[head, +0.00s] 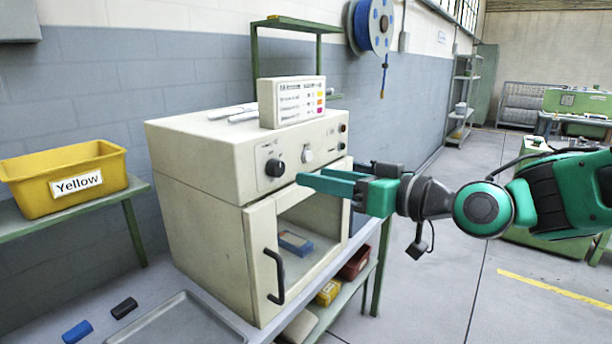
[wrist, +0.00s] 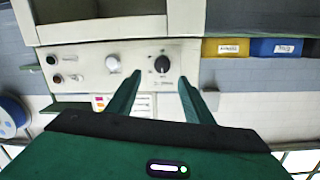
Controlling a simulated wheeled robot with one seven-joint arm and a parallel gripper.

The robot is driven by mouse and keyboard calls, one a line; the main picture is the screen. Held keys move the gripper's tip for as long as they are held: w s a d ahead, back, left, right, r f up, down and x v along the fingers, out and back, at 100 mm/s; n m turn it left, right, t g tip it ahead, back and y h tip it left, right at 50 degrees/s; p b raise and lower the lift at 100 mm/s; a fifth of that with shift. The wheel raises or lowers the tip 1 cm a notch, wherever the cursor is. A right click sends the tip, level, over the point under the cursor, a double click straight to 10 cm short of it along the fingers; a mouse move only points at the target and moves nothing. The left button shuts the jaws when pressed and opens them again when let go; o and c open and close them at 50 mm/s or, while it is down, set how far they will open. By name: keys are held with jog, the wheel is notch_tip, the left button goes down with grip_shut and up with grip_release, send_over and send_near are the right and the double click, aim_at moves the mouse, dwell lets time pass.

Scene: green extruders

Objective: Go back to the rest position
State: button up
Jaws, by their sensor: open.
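My gripper (head: 326,183) is green, and its fingers reach left toward the control panel of a cream oven-like machine (head: 190,190) in the head view. In the wrist view my gripper (wrist: 158,88) has its two fingers apart with nothing between them. A black knob (wrist: 161,64) on the panel shows just beyond the fingertips; it also shows in the head view (head: 275,167). I cannot tell whether a fingertip touches the panel. The machine's door has a black handle (head: 272,277), and a blue block (head: 295,243) shows inside, behind the door's window or opening.
A yellow bin (head: 68,180) stands on a shelf at left. A metal tray (head: 180,322), a blue block (head: 77,331) and a black block (head: 124,307) lie on the bench. A labelled box (head: 291,101) sits on the machine. Open floor (head: 440,285) lies right of the bench.

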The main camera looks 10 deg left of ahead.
jog(key=shift+v, duration=0.9)
jog(key=w+d+f+m+h, duration=0.15)
jog(key=d+f+h, duration=0.3)
jog(key=d, duration=0.45)
jog(key=d+f+m+h, duration=0.3)
jog(key=d+f, duration=0.3)
jog(key=d, duration=0.3)
jog(key=d+f+m+h, duration=0.2)
jog(key=d+f+h, duration=0.25)
jog(key=d, duration=0.45)
jog(key=s+d+f+m+g+h, duration=0.1)
jog(key=s+d+f+m, duration=0.2)
jog(key=d, duration=0.4)
jog(key=s+d+f+m+g+h, duration=0.1)
jog(key=s+d+f+g+h, duration=0.1)
jog(key=s+d, duration=0.4)
jog(key=s+d+f+m+g, duration=0.1)
jog(key=s+d+m+g, duration=0.1)
jog(key=s, duration=0.5)
jog(key=s+d+f+m+g, duration=0.1)
jog(key=s+d+m+g, duration=0.1)
jog(key=s+d+m, duration=0.2)
jog(key=s+d, duration=0.3)
jog(key=s, duration=0.1)
jog(key=shift+s+d+m, duration=0.25)
jog(key=shift+m, duration=0.1)
